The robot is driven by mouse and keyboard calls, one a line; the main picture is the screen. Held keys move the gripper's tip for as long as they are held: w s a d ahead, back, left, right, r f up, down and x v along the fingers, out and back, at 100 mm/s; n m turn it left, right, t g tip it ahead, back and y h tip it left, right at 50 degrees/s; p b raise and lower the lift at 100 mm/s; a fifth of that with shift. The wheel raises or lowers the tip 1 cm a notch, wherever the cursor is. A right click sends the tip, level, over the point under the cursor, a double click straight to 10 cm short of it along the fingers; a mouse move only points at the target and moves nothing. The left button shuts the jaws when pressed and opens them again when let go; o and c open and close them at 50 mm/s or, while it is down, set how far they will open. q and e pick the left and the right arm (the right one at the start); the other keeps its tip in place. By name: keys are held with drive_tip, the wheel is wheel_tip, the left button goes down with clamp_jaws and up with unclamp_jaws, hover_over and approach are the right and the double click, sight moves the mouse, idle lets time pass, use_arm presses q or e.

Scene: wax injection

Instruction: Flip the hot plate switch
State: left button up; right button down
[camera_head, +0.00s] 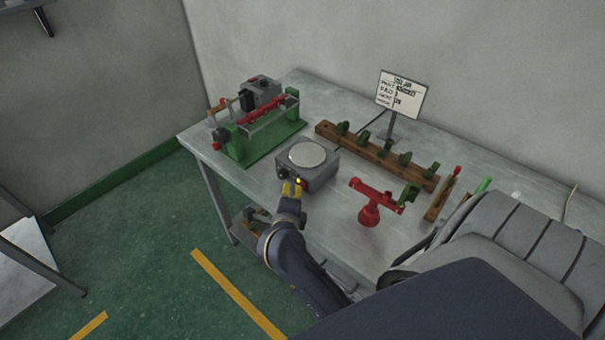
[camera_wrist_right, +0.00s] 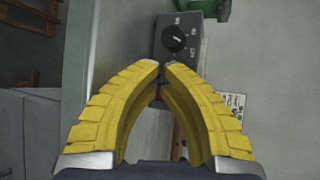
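The hot plate (camera_head: 322,174) is a grey box with a round pale top, standing on the table. Its front has a dark knob on the left and a small orange-lit spot beside a reddish part. My right gripper (camera_head: 291,185) is at this front face, its yellow fingers close to the lit spot; contact cannot be told. In the right wrist view the gripper (camera_wrist_right: 162,66) has its fingertips almost together, with nothing clearly held. Beyond them shows a grey face with a black dial (camera_wrist_right: 175,38). The switch itself is not clear, partly hidden by the fingers. My left gripper is out of view.
A green-framed device (camera_head: 262,145) with red parts stands left of the hot plate. A wooden rack (camera_head: 375,153) with green pieces and a sign (camera_head: 401,94) stand behind. A red stand (camera_head: 369,213) is to the right. Bare metal table (camera_head: 335,212) lies between it and the hot plate.

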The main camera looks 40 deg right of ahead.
drive_tip(key=shift+a, duration=0.1)
drive_tip(key=shift+s+a+f, duration=0.1)
drive_tip(key=shift+s+a, duration=0.1)
drive_tip(key=shift+a, duration=0.6)
drive_tip(key=shift+s+a+f, duration=0.1)
drive_tip(key=shift+s+a, duration=0.05)
drive_tip(key=shift+a, duration=0.65)
drive_tip(key=shift+s+a+f, duration=0.1)
drive_tip(key=shift+s+a, duration=0.1)
drive_tip(key=shift+a, duration=0.6)
